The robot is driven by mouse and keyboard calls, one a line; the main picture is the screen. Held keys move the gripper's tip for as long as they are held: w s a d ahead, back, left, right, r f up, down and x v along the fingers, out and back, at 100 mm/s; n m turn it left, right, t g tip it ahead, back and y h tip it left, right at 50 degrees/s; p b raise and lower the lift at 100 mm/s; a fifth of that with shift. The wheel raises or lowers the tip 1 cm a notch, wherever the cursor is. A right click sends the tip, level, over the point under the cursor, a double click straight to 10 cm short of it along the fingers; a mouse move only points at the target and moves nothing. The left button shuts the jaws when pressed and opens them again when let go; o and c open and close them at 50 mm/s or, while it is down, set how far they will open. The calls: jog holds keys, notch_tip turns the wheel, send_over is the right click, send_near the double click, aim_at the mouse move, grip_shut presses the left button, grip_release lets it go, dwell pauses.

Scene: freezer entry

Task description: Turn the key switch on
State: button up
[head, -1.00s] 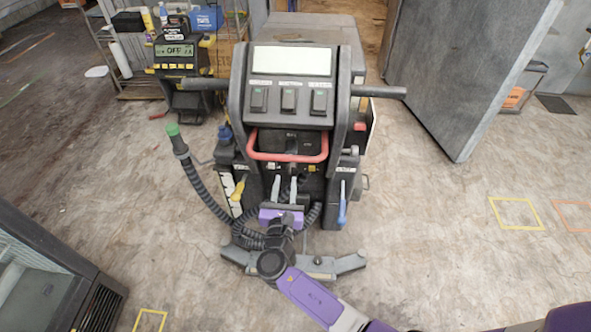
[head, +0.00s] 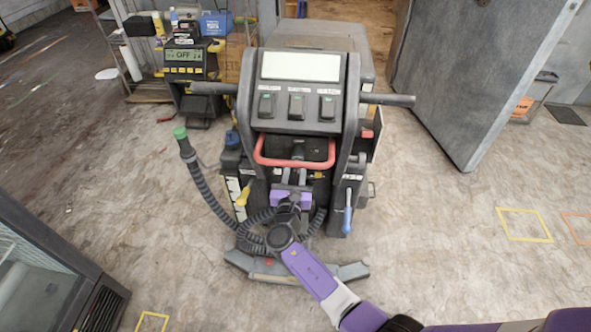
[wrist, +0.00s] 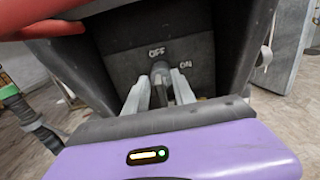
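The key switch (wrist: 160,69) is a small grey knob on a dark recessed panel, in the upper middle of the wrist view. The word OFF is above it and ON is to its right. Its exact turn angle is hard to tell. My gripper (wrist: 161,88) has its two pale fingers apart, one on each side of the switch, with a gap between them. I cannot tell whether they touch it. In the head view my gripper (head: 296,174) reaches into the machine's front below the red handle (head: 294,163), and hides the switch.
The floor machine (head: 300,95) has a screen and three dark rocker switches above the recess. The red bar also crosses the wrist view's upper left (wrist: 40,15). A ribbed hose (head: 205,190) stands left and a blue-handled lever (head: 347,213) right.

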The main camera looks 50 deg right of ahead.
jog(key=shift+c, duration=0.4)
grip_shut()
